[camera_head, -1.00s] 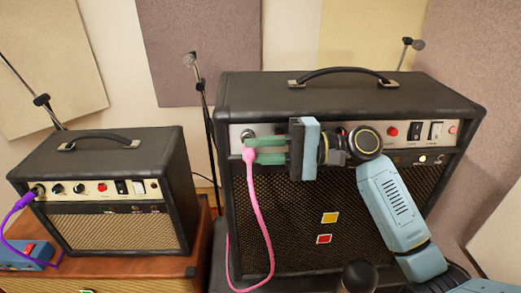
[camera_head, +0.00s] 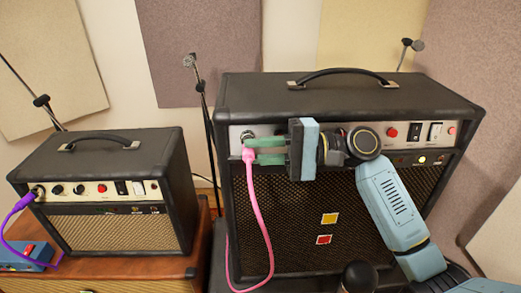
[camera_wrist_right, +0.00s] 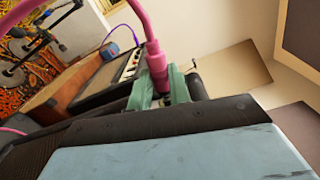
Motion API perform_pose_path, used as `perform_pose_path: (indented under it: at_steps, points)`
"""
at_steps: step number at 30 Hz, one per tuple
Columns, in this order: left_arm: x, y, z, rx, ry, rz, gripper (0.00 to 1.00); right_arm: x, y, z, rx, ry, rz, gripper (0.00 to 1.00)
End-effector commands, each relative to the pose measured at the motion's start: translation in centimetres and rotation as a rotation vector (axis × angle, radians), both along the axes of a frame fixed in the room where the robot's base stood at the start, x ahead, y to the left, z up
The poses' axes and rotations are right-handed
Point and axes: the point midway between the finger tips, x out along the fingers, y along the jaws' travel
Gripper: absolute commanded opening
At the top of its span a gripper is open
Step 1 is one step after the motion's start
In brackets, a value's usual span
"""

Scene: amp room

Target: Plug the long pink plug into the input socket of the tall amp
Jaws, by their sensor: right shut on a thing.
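The tall amp (camera_head: 350,95) is the large black one on the right, with a silver control panel along its upper front. Its input socket (camera_head: 248,134) appears to be at the panel's left end, partly covered by my fingers. My right gripper (camera_head: 248,150) is shut on the pink plug (camera_head: 250,157) in front of that end. The plug's tip is hidden, so I cannot tell whether it is in the socket. In the right wrist view, the pink plug (camera_wrist_right: 157,62) sits between the green fingertips (camera_wrist_right: 163,92). My left gripper is not in view.
The pink cable (camera_head: 265,228) hangs down the tall amp's grille. A smaller amp (camera_head: 110,190) stands on a brown cabinet (camera_head: 120,268) at left, with a purple plug (camera_head: 27,199) at its panel. A microphone stand (camera_head: 206,115) rises behind the gap between the amps.

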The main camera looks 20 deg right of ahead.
Motion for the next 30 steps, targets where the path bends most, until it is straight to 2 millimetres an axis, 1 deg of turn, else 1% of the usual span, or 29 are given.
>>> perform_pose_path:
  at_steps: [16, 30]
  points:
    - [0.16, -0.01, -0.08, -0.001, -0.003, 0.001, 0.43, 0.74, -0.23, -0.17, 0.0, 0.0, 0.0, 0.0]
    - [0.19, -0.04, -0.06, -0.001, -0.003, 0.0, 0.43, 0.78, -0.23, -0.17, 0.0, 0.0, 0.0, 0.0]
